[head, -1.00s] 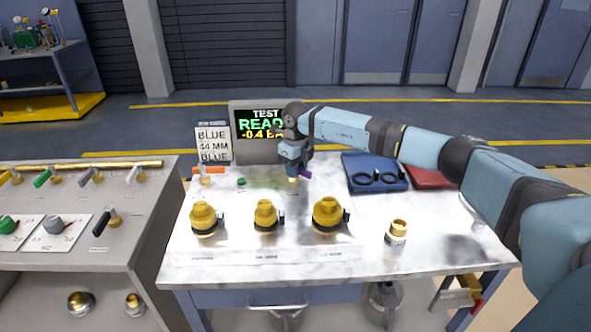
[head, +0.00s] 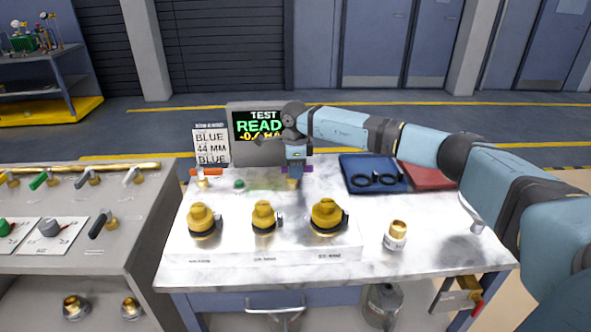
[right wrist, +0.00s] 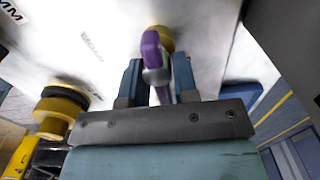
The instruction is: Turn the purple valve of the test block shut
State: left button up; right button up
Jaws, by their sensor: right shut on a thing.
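The purple valve (head: 308,169) stands near the back of the marble-topped test block, in front of the screen. Its purple lever lies roughly crosswise in the head view, partly hidden by my gripper. In the right wrist view the purple handle (right wrist: 152,50) runs between the two fingers, with a brass body behind its far end. My right gripper (head: 293,176) comes down over it from above and is shut on the lever; its fingers also show in the right wrist view (right wrist: 159,75). My left gripper is not in view.
An orange-handled valve (head: 206,172) and a green button (head: 239,184) are left of my gripper. Several yellow-capped fittings (head: 264,215) stand in front. A blue tray (head: 372,162) with black rings lies to the right. The screen (head: 258,131) stands close behind.

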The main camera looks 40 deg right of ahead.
dwell(0.3)
jog(key=o, duration=0.8)
jog(key=shift+o, duration=0.3)
jog(key=shift+r, duration=0.1)
notch_tip(320, 180, up, 14)
jog(key=shift+f, duration=0.2)
